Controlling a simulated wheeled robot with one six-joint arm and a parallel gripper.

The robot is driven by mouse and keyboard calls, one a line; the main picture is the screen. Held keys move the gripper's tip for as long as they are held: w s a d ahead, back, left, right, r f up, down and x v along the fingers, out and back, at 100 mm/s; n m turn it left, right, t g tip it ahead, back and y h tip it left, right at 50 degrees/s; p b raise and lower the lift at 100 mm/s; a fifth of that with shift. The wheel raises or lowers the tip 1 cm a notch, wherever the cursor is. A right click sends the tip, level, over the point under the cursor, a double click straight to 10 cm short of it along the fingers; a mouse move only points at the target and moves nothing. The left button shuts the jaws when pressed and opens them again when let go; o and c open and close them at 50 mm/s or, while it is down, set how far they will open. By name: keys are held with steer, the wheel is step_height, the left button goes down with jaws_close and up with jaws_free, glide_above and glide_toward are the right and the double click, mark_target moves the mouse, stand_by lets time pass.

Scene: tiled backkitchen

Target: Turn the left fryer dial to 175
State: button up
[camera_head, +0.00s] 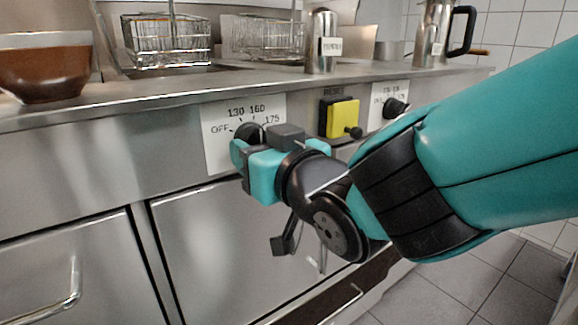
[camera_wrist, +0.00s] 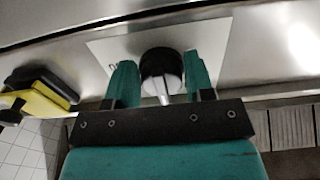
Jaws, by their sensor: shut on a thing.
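The left fryer dial (camera_head: 250,132) is a black round knob on a white scale plate (camera_head: 217,154) marked OFF, 130, 160 and 175. In the wrist view the dial (camera_wrist: 160,66) sits between my two teal fingers, its pale pointer running down the picture. My gripper (camera_head: 254,147) is at the panel, shut on the dial with one finger on each side; it also shows in the wrist view (camera_wrist: 161,84). My gripper hides part of the dial's lower side in the head view, so I cannot tell exactly which mark the pointer meets.
A yellow reset box (camera_head: 343,118) is right of the plate, with a second dial (camera_head: 395,108) beyond it. Above, the steel counter holds a brown bowl (camera_head: 45,70), fryer baskets (camera_head: 168,40), a shaker (camera_head: 321,42) and a jug (camera_head: 433,35). Steel doors (camera_head: 70,240) are below.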

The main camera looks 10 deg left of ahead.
steer(key=m+b, duration=0.1)
steer(key=m, duration=0.1)
steer(key=m+b, duration=0.1)
steer(key=b, duration=0.1)
steer(key=shift+s+a+f+m, duration=0.1)
steer(key=shift+s+f+m, duration=0.05)
steer(key=shift+m, duration=0.25)
steer(key=m+b, duration=0.2)
steer(key=m, duration=0.1)
steer(key=shift+m, duration=0.3)
steer(key=shift+s+a+r+m+b, duration=0.1)
steer(key=shift+r+m+b, duration=0.1)
steer(key=shift+m+b, duration=0.7)
steer(key=shift+s+a+r+m+b, duration=0.15)
steer(key=shift+m+b, duration=0.35)
steer(key=shift+m, duration=0.8)
steer(key=shift+w+d, duration=0.1)
steer(key=o, duration=0.9)
steer(key=shift+c, duration=0.2)
